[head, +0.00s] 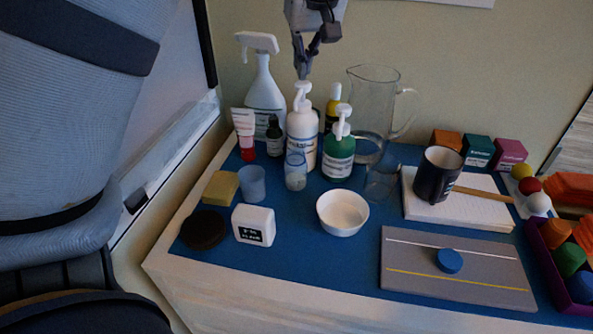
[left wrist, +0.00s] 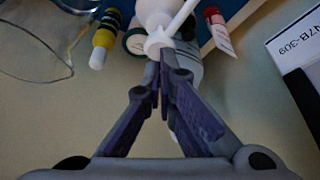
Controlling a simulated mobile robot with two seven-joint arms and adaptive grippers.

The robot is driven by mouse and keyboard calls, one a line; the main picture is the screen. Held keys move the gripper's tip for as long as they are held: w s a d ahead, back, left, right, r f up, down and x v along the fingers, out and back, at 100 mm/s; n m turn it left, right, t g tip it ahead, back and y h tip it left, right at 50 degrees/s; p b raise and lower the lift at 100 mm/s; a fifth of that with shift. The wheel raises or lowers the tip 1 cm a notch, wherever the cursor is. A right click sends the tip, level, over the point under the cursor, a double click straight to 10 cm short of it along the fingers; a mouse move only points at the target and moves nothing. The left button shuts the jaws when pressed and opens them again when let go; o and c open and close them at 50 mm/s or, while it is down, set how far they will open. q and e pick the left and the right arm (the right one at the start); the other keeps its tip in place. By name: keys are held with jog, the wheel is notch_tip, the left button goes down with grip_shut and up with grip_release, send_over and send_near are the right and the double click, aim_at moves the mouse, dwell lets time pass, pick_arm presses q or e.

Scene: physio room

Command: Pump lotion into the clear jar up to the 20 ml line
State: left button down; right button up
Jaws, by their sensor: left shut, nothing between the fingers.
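The white lotion pump bottle (head: 302,145) stands upright at the back of the blue-topped table. My left gripper (head: 302,74) comes down from above, shut and empty, with its fingertips at the top of the white pump head (head: 302,92). In the left wrist view the closed fingertips (left wrist: 161,55) meet the pump head (left wrist: 157,40), seemingly touching it. A small clear jar (head: 295,170) stands right in front of the bottle, below the spout side. Something pale shows low in the jar; its level against any line is too small to read. My right gripper is not in view.
A green pump bottle (head: 339,158) stands close on the right, with a glass pitcher (head: 372,110) behind. A spray bottle (head: 264,95) and a small dark bottle (head: 274,136) crowd the left. A white bowl (head: 342,213) and an empty-looking clear glass (head: 381,183) stand nearer the front.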

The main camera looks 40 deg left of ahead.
pick_arm(q)
notch_tip(320, 180, up, 6)
dwell(0.7)
jog(key=shift+f, duration=0.1)
